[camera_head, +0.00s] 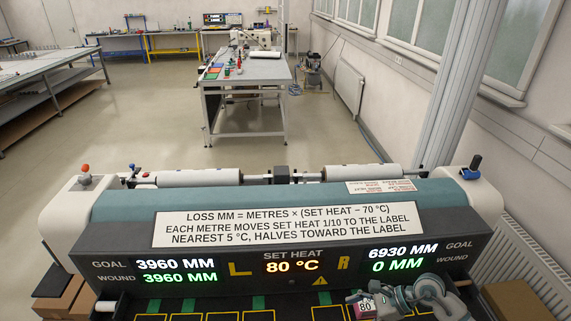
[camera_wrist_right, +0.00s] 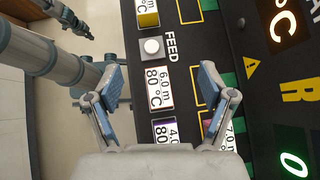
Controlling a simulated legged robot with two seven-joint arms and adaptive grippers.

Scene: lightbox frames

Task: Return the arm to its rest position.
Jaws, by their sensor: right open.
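My right gripper (camera_wrist_right: 158,80) is open, with its two blue-padded fingers spread wide. In the right wrist view, a red-edged label block (camera_wrist_right: 159,88) reading 6.0 m, 80 °C shows between the fingers, with no visible finger contact. In the head view, my right gripper and wrist (camera_head: 400,300) are at the bottom right, in front of the machine's display panel. A label block (camera_head: 364,307) reading 80 shows beside the gripper. A dark jointed part at the top left of the wrist view looks like my left gripper (camera_wrist_right: 72,18), but its jaws are unclear.
The machine's sloped panel (camera_head: 130,225) shows SET HEAT 80 °C, left wound 3960 MM and right wound 0 MM. A white FEED button (camera_wrist_right: 152,47) and a purple-edged block (camera_wrist_right: 165,131) lie near the right gripper. Cardboard boxes (camera_head: 513,301) stand at right.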

